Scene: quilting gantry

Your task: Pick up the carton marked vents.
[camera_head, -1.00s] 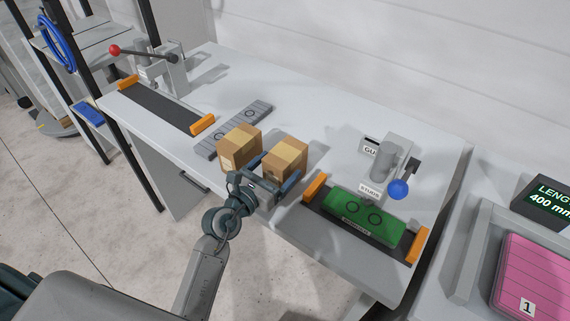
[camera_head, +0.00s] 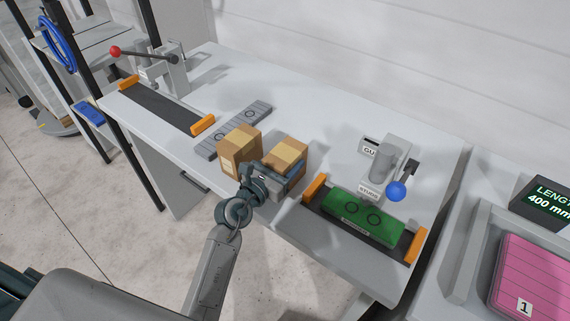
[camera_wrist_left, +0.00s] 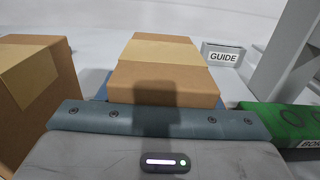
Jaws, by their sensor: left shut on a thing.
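Two brown cardboard cartons with tan tape stand side by side near the front edge of the white bench. My left gripper (camera_head: 280,174) is shut on the right carton (camera_head: 288,150), which appears still at bench level. In the left wrist view this carton (camera_wrist_left: 160,76) is straight ahead, beyond the gripper's grey-blue bar. The left carton (camera_head: 238,147) is just left of the gripper and also shows in the left wrist view (camera_wrist_left: 36,72). No carton marking is readable, so I cannot tell which one is marked vents. My right gripper is out of view.
A green block (camera_head: 362,216) lies on a dark strip between orange stops, right of the cartons. A grey press with a blue knob (camera_head: 397,191) stands behind it. A grey bar (camera_head: 240,130) lies behind the left carton. The bench's back middle (camera_head: 300,105) is clear.

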